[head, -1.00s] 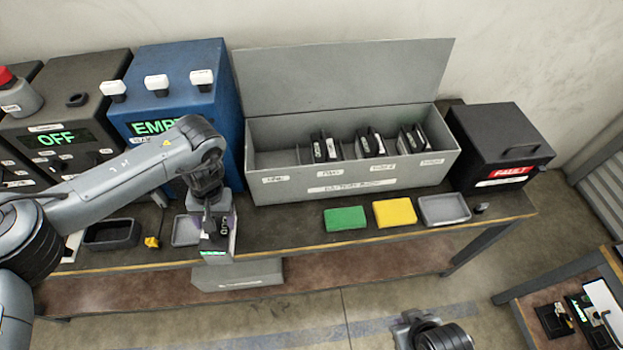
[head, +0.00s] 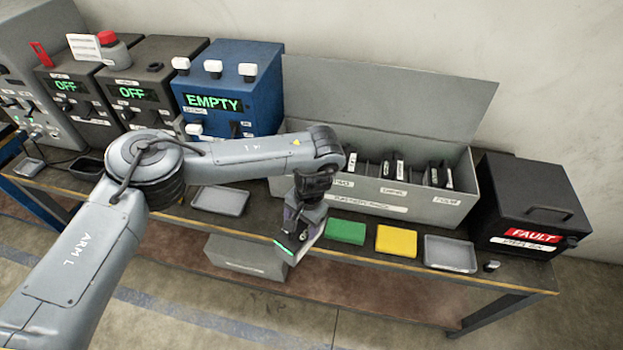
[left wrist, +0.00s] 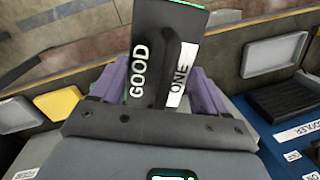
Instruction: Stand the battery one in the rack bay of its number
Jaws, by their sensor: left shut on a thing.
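My left gripper (head: 306,212) is shut on battery one (head: 302,238), a dark block with a green strip, tilted in front of the bench edge. In the left wrist view the battery (left wrist: 150,45) reads GOOD and ONE, with purple fingers on both sides of it. The grey rack (head: 400,203) stands open at the back of the bench, its lid raised. Several dark batteries (head: 437,172) stand in its bays. My left forearm and wrist hide the rack's left end, and its front labels are too small to read surely. My right gripper is out of view.
A green pad (head: 346,230), a yellow pad (head: 396,240) and a grey tray (head: 450,253) lie in front of the rack. The black FAULT box (head: 525,205) stands right of it, the blue EMPTY machine (head: 228,100) left. Another tray (head: 220,200) lies left of my gripper.

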